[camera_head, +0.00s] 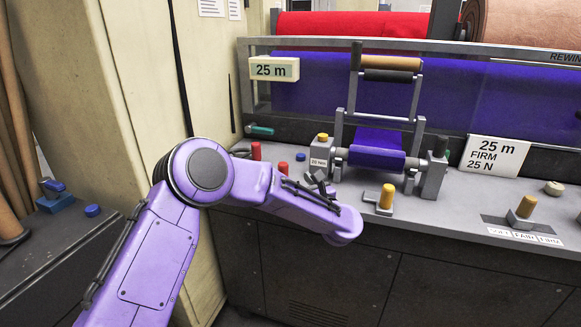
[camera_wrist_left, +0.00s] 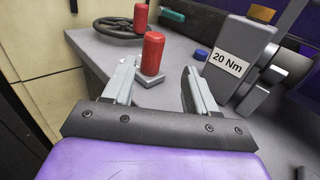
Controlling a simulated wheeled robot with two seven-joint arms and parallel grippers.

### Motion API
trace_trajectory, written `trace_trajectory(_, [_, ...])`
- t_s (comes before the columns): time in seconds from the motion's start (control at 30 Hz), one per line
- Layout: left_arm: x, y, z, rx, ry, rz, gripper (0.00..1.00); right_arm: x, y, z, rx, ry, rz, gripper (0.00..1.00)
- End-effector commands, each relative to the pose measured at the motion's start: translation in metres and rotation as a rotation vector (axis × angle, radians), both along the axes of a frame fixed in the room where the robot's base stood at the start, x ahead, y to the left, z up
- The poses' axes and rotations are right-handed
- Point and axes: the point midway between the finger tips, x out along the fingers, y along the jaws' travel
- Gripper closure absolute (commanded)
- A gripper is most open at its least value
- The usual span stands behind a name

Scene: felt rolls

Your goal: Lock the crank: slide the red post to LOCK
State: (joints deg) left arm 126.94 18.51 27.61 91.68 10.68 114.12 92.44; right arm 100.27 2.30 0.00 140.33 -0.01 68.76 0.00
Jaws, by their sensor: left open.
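The red post (camera_head: 283,168) is a short upright cylinder at the left end of the grey bench, partly hidden by my left arm. In the left wrist view the red post (camera_wrist_left: 152,52) stands on a small grey plate. My left gripper (camera_wrist_left: 159,70) is open, with the post seen between its two fingers, slightly beyond them; I see no contact. In the head view my purple wrist mostly hides the fingers. A second red cylinder (camera_wrist_left: 140,17) stands on the dark handwheel (camera_wrist_left: 112,27) behind; it also shows in the head view (camera_head: 256,150). No LOCK mark is readable. My right gripper is out of view.
The block labelled 20 Nm (camera_wrist_left: 243,58) stands close right of the open fingers. A blue button (camera_wrist_left: 201,54) is behind. The roller frame with purple felt (camera_head: 377,150) and a yellow-topped post (camera_head: 386,197) stand to the right. A beige cabinet (camera_head: 125,90) is at left.

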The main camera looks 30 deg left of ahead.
Motion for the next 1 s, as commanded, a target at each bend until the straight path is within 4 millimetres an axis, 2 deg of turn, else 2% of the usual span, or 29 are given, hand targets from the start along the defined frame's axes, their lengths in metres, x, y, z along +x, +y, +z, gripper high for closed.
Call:
trace_trajectory(0.1, [0.012,0.028,0.002,0.0,0.004,0.009,0.43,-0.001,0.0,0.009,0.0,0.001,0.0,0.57])
trace_trajectory(0.3, [0.034,0.063,0.001,0.003,0.005,0.005,0.43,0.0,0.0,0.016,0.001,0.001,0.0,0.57])
trace_trajectory(0.5, [0.045,0.076,0.0,0.004,0.007,-0.001,0.43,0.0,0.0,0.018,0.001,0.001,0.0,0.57])
trace_trajectory(0.73, [0.046,0.077,-0.001,0.005,0.006,-0.002,0.43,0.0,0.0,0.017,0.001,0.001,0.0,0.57])
trace_trajectory(0.77, [0.046,0.077,-0.001,0.005,0.006,-0.002,0.49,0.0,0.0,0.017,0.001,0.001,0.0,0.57])
trace_trajectory(0.9, [0.046,0.076,-0.001,0.006,0.007,-0.002,0.95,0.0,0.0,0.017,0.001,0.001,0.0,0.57])
trace_trajectory(0.93, [0.046,0.076,-0.001,0.006,0.007,-0.003,1.0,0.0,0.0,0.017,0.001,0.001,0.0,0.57])
trace_trajectory(1.0, [0.046,0.076,-0.001,0.006,0.007,-0.002,1.0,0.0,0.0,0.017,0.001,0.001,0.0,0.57])
